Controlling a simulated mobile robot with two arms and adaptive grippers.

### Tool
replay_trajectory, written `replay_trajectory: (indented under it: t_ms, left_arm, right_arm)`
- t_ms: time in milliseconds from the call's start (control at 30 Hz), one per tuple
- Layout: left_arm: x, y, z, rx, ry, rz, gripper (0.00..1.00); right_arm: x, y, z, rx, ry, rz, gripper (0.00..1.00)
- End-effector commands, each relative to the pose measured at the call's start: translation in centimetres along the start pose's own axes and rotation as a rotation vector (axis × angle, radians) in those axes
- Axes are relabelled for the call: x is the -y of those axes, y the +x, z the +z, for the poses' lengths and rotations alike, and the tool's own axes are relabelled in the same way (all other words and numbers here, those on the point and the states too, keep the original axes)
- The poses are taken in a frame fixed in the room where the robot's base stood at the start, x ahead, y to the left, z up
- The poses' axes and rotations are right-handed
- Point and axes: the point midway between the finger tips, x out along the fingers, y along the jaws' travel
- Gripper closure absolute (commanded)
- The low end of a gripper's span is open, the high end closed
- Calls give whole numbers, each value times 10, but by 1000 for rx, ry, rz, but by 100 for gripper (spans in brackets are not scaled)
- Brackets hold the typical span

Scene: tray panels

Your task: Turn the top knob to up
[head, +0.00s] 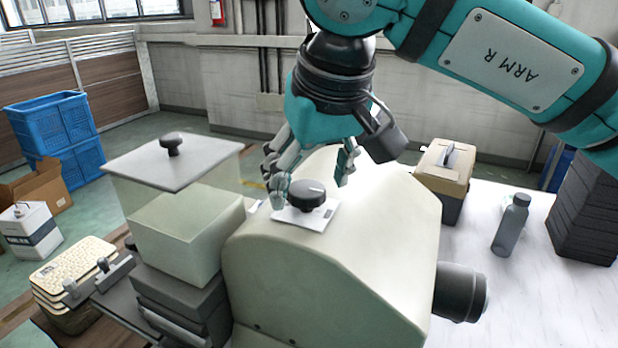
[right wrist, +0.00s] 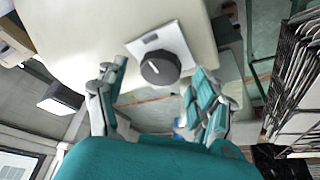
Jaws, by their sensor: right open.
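The top knob (head: 307,194) is a round black dial on a white square plate (head: 318,217), on the top of a rounded cream machine housing (head: 330,275). A short light mark shows on its upper face. The knob and plate also show in the right wrist view (right wrist: 160,69). My right gripper (head: 312,178) is open, with its fingers just above and behind the knob, one finger near its left side. In the wrist view the open fingers (right wrist: 155,95) point toward the knob, with nothing between them. My left gripper is not in view.
A clear box with a grey lid and black handle (head: 172,143) stands left of the housing. A beige-and-black box (head: 443,172) and a grey bottle (head: 512,225) stand on the white table at right. Blue crates (head: 55,125) are far left.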

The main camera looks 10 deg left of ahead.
Motion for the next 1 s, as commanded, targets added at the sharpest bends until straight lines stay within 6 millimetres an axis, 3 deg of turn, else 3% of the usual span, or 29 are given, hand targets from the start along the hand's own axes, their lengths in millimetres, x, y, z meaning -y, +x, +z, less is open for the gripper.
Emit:
replay_trajectory:
  t_ms: [133, 433, 833, 1000]
  left_arm:
    - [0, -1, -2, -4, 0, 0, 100]
    - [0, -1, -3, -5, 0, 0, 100]
    - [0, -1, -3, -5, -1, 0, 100]
    - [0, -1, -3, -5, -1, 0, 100]
  right_arm:
    - [0, 10, 0, 0, -1, 1, 32]
    - [0, 11, 0, 0, -1, 0, 33]
    - [0, 11, 0, 0, -1, 0, 86]
    - [0, 11, 0, 0, 4, 3, 88]
